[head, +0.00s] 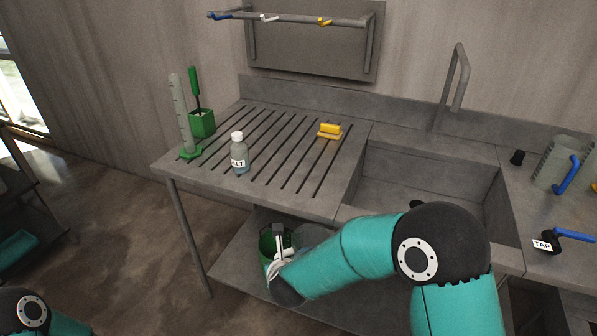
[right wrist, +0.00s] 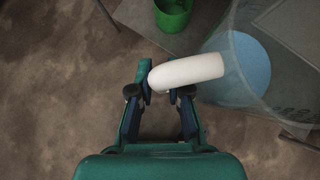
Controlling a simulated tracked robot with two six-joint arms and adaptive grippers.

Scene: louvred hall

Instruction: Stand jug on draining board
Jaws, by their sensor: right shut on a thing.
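My right gripper (right wrist: 165,90) is shut on the white handle (right wrist: 190,70) of a clear jug (right wrist: 285,95). The jug has a blue disc at its base or inside it; I cannot tell which. In the head view the jug (head: 314,236) shows only in part behind my right arm, below the front edge of the draining board. The right gripper (head: 279,254) is partly hidden there by its own wrist. The grooved grey draining board (head: 325,205) lies left of the sink. My left gripper is not in view.
A green bin (head: 268,242) is below. The sink (head: 420,185) is right, beside the tap lever (head: 572,235).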

